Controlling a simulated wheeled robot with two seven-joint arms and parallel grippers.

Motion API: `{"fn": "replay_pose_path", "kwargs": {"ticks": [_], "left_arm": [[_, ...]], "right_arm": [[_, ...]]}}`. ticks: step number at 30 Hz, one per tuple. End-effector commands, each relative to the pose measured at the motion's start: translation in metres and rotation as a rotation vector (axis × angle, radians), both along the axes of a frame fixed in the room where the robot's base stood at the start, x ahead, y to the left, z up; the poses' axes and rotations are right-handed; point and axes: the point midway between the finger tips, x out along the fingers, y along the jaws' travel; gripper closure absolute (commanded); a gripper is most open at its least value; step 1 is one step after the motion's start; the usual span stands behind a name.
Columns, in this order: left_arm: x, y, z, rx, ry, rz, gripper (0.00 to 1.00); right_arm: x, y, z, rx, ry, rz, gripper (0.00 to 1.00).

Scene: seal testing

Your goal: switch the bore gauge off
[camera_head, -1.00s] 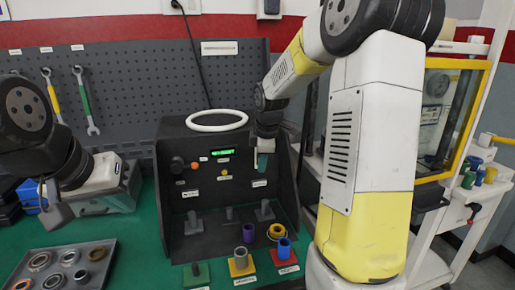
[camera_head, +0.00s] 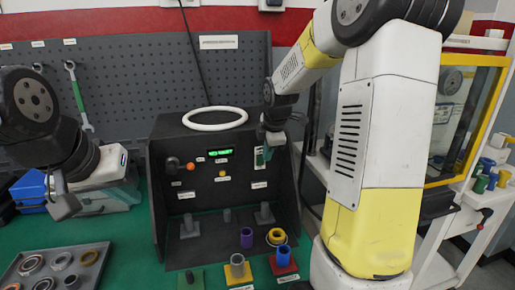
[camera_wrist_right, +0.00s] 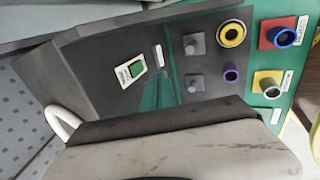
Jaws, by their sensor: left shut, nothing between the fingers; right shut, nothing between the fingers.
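The bore gauge is a dark, open-fronted box (camera_head: 165,205) on the green table. Its small display (camera_head: 219,153) is lit with green characters. A green switch (camera_head: 259,156) on a pale plate sits at the right of its back panel; the switch also shows in the right wrist view (camera_wrist_right: 136,69). My right gripper (camera_head: 272,146) is shut and empty, close in front and to the right of the switch; I cannot tell if it touches. Its fingers are not clear in the wrist view. My left gripper (camera_head: 63,205) is shut and empty, left of the gauge.
A white ring (camera_head: 215,118) lies on top of the gauge. Grey posts, a purple sleeve (camera_head: 246,238) and a yellow ring (camera_head: 277,237) stand in and before it. A tray of rings (camera_head: 55,268) is at front left. A yellow-framed cabinet (camera_head: 468,120) is at right.

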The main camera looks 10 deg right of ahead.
Motion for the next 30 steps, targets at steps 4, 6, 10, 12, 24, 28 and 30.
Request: {"fn": "replay_pose_path", "kwargs": {"ticks": [4, 6, 10, 12, 24, 28, 30], "left_arm": [[0.0, 0.0, 0.0, 0.0, 0.0, 0.0, 1.0], [0.0, 0.0, 0.0, 0.0, 0.0, 0.0, 1.0], [0.0, 0.0, 0.0, 0.0, 0.0, 0.0, 1.0], [0.0, 0.0, 0.0, 0.0, 0.0, 0.0, 1.0], [0.0, 0.0, 0.0, 0.0, 0.0, 0.0, 1.0], [0.0, 0.0, 0.0, 0.0, 0.0, 0.0, 1.0], [0.0, 0.0, 0.0, 0.0, 0.0, 0.0, 1.0]], "right_arm": [[0.013, 0.001, -0.033, 0.0, 0.006, 0.001, 1.0], [0.019, 0.001, -0.046, 0.0, 0.006, 0.001, 1.0], [0.039, 0.002, -0.05, 0.001, -0.001, 0.001, 1.0], [0.048, 0.002, -0.049, 0.0, 0.0, 0.001, 1.0], [0.063, 0.002, -0.046, 0.0, 0.0, 0.0, 1.0], [0.063, 0.003, -0.046, 0.001, 0.0, 0.0, 1.0], [0.065, 0.002, -0.046, 0.001, 0.0, 0.0, 1.0]]}}
